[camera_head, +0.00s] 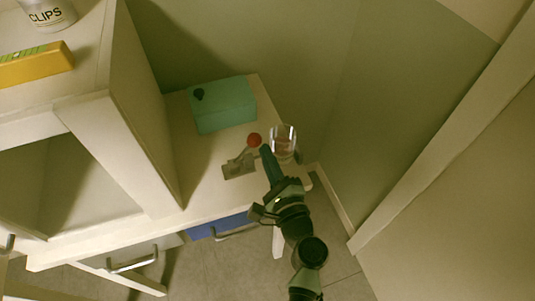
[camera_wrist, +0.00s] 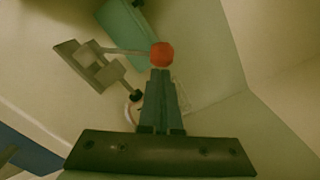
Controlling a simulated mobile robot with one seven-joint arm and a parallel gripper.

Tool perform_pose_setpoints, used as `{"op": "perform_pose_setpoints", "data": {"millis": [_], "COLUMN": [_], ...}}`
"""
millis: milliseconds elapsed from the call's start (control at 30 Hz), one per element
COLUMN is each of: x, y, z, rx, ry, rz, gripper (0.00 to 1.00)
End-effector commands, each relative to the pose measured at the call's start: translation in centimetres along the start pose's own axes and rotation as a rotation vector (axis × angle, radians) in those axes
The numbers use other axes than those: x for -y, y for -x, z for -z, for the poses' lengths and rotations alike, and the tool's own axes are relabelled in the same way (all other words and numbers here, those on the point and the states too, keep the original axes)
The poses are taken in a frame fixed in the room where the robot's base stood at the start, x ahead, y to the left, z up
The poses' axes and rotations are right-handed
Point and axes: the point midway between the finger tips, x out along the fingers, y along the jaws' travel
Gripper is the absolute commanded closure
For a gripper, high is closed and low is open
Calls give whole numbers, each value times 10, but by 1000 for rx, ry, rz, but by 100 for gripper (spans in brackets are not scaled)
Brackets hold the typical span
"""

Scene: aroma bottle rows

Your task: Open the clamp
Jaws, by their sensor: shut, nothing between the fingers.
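The clamp (camera_head: 239,165) is a small grey metal piece on the counter, with a lever that ends in a red ball knob (camera_head: 254,140). In the wrist view the clamp's base (camera_wrist: 90,63) is at upper left, and its lever runs right to the red knob (camera_wrist: 162,54). My gripper (camera_head: 265,150) is shut and empty. Its fingertips are close beside the red knob in the head view. In the wrist view the fingers (camera_wrist: 160,75) point at the knob and overlap its lower edge; I cannot tell whether they touch it.
A teal box (camera_head: 222,105) stands behind the clamp. A clear glass (camera_head: 283,143) stands right of my fingertips, near the counter's right end. A tall white cabinet panel (camera_head: 120,120) rises at left. A blue drawer (camera_head: 218,226) is below the counter.

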Motion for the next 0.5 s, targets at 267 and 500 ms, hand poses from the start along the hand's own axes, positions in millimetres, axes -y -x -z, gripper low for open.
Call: {"op": "perform_pose_setpoints", "data": {"millis": [267,500], "x": [1,1], "y": [0,0], "z": [-5,-8], "rx": [1,2], "ry": [53,88], "rz": [0,0], "gripper": [100,100]}}
